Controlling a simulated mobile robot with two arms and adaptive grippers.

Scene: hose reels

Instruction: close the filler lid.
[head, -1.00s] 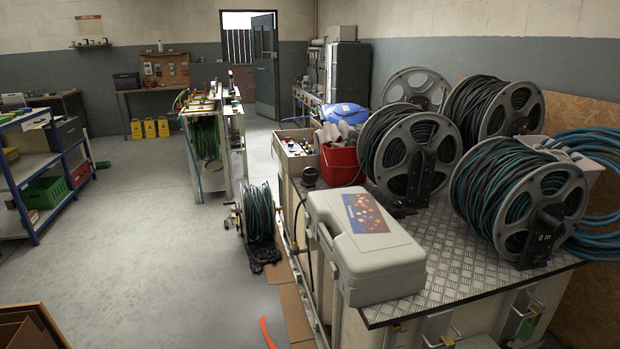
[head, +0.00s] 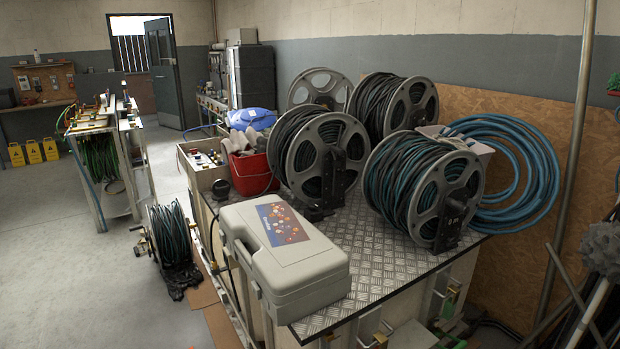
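I cannot make out a filler lid in the head view. A pale grey plastic case (head: 284,256) with a coloured label lies shut on the near left part of the metal-topped bench (head: 385,265). Several hose reels stand behind it on the bench, one of them the near right reel (head: 425,190) marked "0 m". A small black round object (head: 221,189) sits at the bench's left edge, and I cannot tell what it is. Neither of my grippers is in view.
A red bucket (head: 250,172) and an open box (head: 203,160) stand at the bench's far left end. A small reel (head: 171,235) stands on the floor beside the bench. A metal pole (head: 567,175) rises at right.

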